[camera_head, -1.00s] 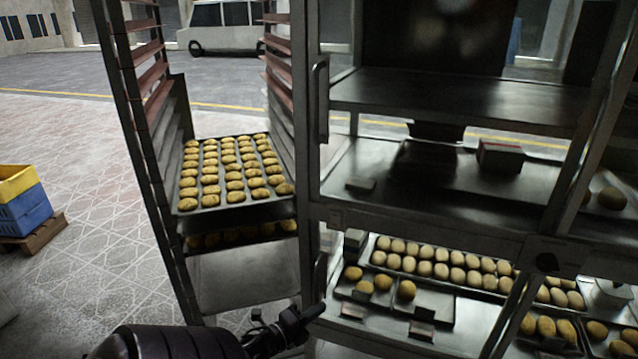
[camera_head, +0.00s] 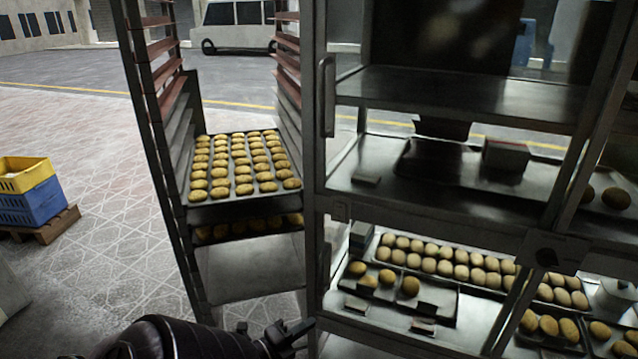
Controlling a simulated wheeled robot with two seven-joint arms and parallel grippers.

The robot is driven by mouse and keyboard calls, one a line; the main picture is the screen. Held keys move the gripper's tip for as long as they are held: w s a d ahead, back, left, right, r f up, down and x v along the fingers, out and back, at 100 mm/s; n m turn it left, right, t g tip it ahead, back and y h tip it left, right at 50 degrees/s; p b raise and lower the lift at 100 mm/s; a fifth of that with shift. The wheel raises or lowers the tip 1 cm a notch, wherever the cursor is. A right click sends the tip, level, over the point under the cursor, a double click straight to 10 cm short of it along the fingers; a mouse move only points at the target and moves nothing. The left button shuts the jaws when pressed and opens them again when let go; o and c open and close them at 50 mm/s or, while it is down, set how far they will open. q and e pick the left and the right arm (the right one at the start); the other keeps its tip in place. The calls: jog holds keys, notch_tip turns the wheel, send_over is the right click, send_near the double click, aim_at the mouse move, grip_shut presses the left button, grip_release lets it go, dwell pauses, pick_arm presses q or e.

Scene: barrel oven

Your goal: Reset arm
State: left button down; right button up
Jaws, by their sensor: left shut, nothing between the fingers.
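My left gripper (camera_head: 292,334) shows at the bottom edge, left of centre. It is dark and shut with nothing in it. Its fingertips point right, toward the lower front frame of the metal cabinet (camera_head: 440,210). I cannot tell whether they touch the frame. Part of my left arm (camera_head: 170,338) lies along the bottom edge. My right gripper does not show.
A tall rack (camera_head: 160,120) holds a tray (camera_head: 238,194) of several buns, with another tray below. The cabinet's lower shelf holds trays of buns (camera_head: 440,258). Yellow and blue crates (camera_head: 30,205) stand on a pallet at left. Floor between is clear. A van (camera_head: 235,25) stands behind.

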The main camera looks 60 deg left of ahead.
pick_arm(q)
jog(key=s+d+f+n+g+y, duration=0.1)
jog(key=s+d+f+n+g, duration=0.2)
jog(key=f, duration=0.6)
jog(key=s+d+f+n+g, duration=0.1)
jog(key=s+f+n+g, duration=0.25)
jog(key=f, duration=0.45)
jog(key=s+d+f+n+g+y, duration=0.15)
jog(key=s+f+n, duration=0.25)
jog(key=f, duration=0.5)
jog(key=s+d+f+n+g+h, duration=0.2)
jog(key=s+d+f+g, duration=0.2)
jog(key=d+f, duration=0.3)
jog(key=s+d+f+n+g+h, duration=0.2)
jog(key=s+d+f, duration=0.4)
jog(key=d, duration=0.9)
jog(key=shift+s+f+n+g+h, duration=0.35)
jog(key=shift+s+n+g, duration=0.1)
jog(key=shift+g, duration=0.75)
